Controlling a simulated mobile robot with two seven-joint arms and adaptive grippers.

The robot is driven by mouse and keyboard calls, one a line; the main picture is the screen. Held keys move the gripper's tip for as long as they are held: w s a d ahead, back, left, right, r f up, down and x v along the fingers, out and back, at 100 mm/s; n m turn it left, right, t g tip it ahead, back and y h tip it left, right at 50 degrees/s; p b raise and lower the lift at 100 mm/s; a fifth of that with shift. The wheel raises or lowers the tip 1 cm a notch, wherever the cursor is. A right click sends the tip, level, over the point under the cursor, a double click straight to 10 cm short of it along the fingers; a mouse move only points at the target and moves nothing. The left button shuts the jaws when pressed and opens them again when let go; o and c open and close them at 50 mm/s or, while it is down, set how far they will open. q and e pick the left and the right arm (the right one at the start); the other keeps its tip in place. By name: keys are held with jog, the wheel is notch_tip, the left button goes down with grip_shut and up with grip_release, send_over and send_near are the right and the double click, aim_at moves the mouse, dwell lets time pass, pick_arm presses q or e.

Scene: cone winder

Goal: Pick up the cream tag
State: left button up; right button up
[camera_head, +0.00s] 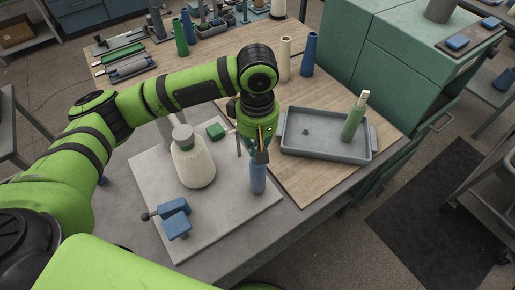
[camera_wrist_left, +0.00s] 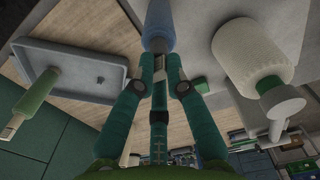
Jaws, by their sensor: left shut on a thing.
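My left gripper (camera_head: 260,157) is above the slim blue cone (camera_head: 258,180), at the right part of the pale grey board. In the left wrist view the gripper (camera_wrist_left: 159,72) is shut on a small pale strip, seemingly a tag (camera_wrist_left: 158,64), at the narrow end of the blue cone (camera_wrist_left: 158,26). The fingers hide most of the strip, so its exact colour is unclear. A cream tag (camera_head: 363,97) sticks out of the top of a green cone (camera_head: 352,122) in the grey tray. It also shows in the left wrist view (camera_wrist_left: 10,128). My right gripper is not in view.
The grey tray (camera_head: 310,151) lies right of my gripper. A large cream yarn cone (camera_head: 194,165) and a blue block (camera_head: 174,217) are on the pale board (camera_head: 215,225). A cream cone (camera_head: 284,60) and blue cone (camera_head: 309,55) stand behind.

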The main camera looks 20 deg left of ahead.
pick_arm(q)
jog(key=shift+r, duration=0.15)
jog(key=shift+r, duration=0.2)
jog(key=r, duration=0.2)
jog(key=r+b, duration=0.1)
jog(key=shift+d+r, duration=0.35)
jog(key=shift+d, duration=0.05)
jog(key=d+r+p, duration=0.3)
jog(key=d+r, duration=0.6)
jog(key=d, duration=0.2)
jog(key=shift+s+r, duration=0.3)
jog(key=shift+s, duration=0.1)
jog(key=shift+a, duration=0.1)
